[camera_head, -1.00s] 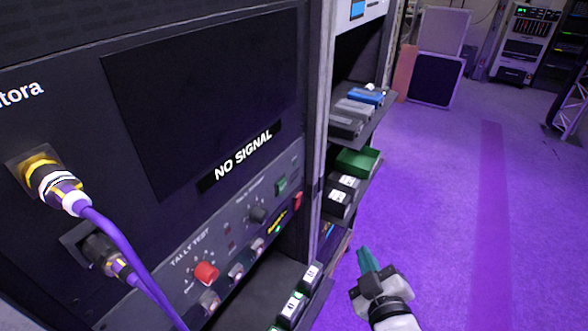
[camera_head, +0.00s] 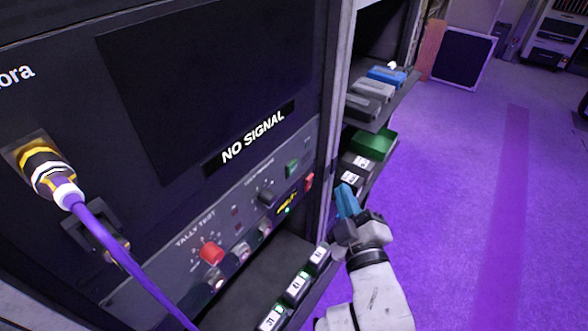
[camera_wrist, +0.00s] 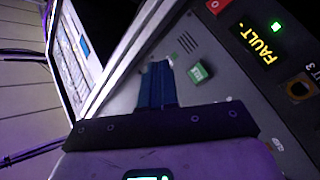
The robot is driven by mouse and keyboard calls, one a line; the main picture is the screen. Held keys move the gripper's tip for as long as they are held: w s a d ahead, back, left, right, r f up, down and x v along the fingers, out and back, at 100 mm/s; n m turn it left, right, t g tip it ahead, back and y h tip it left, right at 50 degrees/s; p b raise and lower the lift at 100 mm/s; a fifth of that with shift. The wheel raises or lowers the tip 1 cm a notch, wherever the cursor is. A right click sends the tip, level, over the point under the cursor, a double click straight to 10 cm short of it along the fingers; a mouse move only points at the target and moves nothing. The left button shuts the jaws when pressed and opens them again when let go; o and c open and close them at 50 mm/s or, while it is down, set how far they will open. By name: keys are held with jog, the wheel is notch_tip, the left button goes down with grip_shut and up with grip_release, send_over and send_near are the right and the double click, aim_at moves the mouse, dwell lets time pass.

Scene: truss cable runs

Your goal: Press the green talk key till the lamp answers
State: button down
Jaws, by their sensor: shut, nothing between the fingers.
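The green talk key (camera_head: 292,168) is a small square key on the grey control panel, at its right part below the screen. It also shows in the wrist view (camera_wrist: 200,74), just right of my fingertips. A small lit green lamp (camera_head: 288,210) sits by the yellow FAULT readout (camera_wrist: 253,45); the lamp also shows in the wrist view (camera_wrist: 277,27). Which lamp belongs to the key I cannot tell. My gripper (camera_head: 343,188), with blue fingers, is shut and empty, right of the panel in the head view. I see no contact with the key.
A red key (camera_head: 309,182) sits close to the green key. A red knob (camera_head: 211,252) and other knobs are farther left. A purple cable (camera_head: 120,255) hangs at the left. Shelves with a green bin (camera_head: 373,143) stand behind my gripper. Purple floor (camera_head: 470,230) is open at right.

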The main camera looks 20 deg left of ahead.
aim_at(292, 168)
jog(key=w+a+b, duration=0.2)
jog(key=a+b, duration=0.4)
jog(key=a, duration=0.1)
jog(key=shift+w+a, duration=0.25)
jog(key=shift+w, duration=0.1)
jog(key=shift+a+b, duration=0.15)
jog(key=shift+b, duration=0.2)
dwell(1.5)
jog(key=shift+w+a, duration=0.1)
jog(key=shift+a, duration=0.15)
jog(key=shift+w+a+b, duration=0.15)
jog(key=shift+a+b, duration=0.2)
jog(key=shift+b, duration=0.05)
dwell(0.7)
dwell(0.3)
jog(key=shift+s+d+p, duration=0.3)
jog(key=shift+d+p, duration=0.25)
jog(key=shift+d, duration=0.15)
jog(key=shift+d, duration=0.1)
